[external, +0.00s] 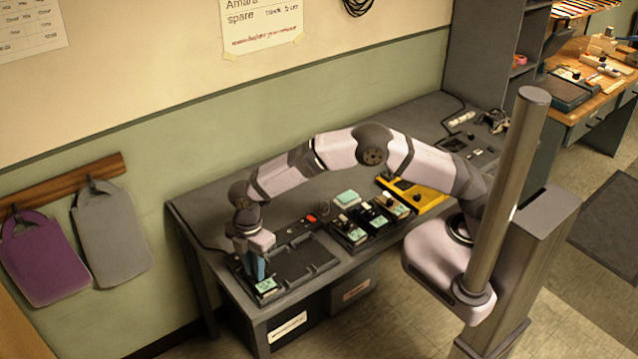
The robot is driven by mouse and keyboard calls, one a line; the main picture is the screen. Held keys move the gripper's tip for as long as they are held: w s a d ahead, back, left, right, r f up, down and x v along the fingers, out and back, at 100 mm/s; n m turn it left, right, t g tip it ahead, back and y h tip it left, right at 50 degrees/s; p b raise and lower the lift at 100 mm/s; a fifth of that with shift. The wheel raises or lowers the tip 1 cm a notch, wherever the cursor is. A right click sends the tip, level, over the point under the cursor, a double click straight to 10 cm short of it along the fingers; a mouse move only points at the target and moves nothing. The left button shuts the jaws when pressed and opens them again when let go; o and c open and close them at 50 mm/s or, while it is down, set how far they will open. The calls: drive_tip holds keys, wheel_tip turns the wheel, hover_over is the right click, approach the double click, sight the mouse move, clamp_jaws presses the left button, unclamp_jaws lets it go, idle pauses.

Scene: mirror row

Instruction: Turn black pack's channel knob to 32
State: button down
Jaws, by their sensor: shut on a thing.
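My gripper (257,272) points down at the left end of the bench, its blue fingers shut at a small pack with a green display (266,286). The fingers hide the gripped part, which appears to be this pack's knob. The pack's body looks dark, but I cannot tell its colour for sure. It sits at the front left of a dark tray (305,262). The knob's setting and the display's digits are too small to read.
Several similar packs with green displays stand in a dark rack (354,236) right of the tray. One pack (347,199) sits behind them. A yellow holder (432,203) lies further right. A red button (311,218) is behind the tray. My arm spans above the bench.

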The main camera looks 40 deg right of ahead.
idle(0.4)
drive_tip(key=c, duration=1.6)
unclamp_jaws()
drive_tip(key=shift+r, duration=0.1)
drive_tip(key=shift+r+b, duration=1)
drive_tip(key=shift+r, duration=2.6)
